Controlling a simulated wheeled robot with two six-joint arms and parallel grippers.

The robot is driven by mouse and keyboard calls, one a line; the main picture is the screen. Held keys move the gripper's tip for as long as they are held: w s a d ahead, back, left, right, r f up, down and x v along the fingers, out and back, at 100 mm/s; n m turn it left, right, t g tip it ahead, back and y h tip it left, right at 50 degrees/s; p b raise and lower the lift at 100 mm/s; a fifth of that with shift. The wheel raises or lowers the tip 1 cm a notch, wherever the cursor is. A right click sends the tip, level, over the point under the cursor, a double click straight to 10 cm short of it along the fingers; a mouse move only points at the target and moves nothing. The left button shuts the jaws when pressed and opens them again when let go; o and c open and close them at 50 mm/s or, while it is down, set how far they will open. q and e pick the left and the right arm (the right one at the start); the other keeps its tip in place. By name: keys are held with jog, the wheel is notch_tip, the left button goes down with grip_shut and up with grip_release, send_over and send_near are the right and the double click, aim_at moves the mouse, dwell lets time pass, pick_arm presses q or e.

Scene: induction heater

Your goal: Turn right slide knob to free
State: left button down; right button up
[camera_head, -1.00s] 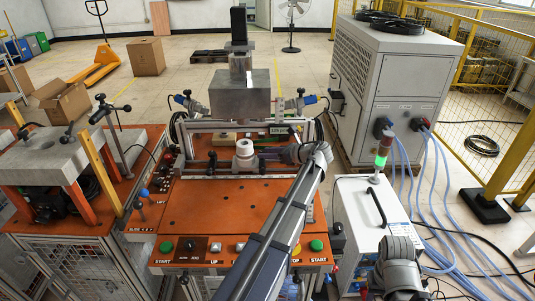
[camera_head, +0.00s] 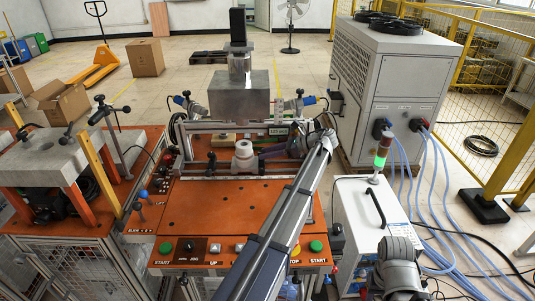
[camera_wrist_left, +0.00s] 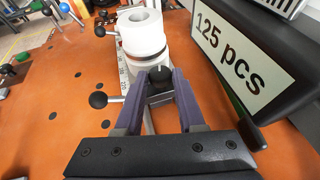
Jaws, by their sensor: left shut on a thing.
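The slide knob (camera_wrist_left: 160,76) is a small black knob beside a white cylinder (camera_wrist_left: 142,32) in the left wrist view. My left gripper (camera_wrist_left: 161,82) has its two purple fingers on either side of this knob, shut on it. In the head view my left gripper (camera_head: 264,154) reaches in just right of the white cylinder (camera_head: 244,154) on the orange machine. The fingers and arm hide much of the knob there. My right gripper does not show.
A black display reading "125 pcs" (camera_wrist_left: 236,52) stands close to the right of the fingers. A black ball knob (camera_wrist_left: 98,99) sticks out at left. A metal block (camera_head: 240,94) hangs above the machine. The orange plate (camera_head: 215,203) in front is clear.

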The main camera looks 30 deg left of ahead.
pick_arm(q)
jog(key=c, duration=0.5)
grip_release()
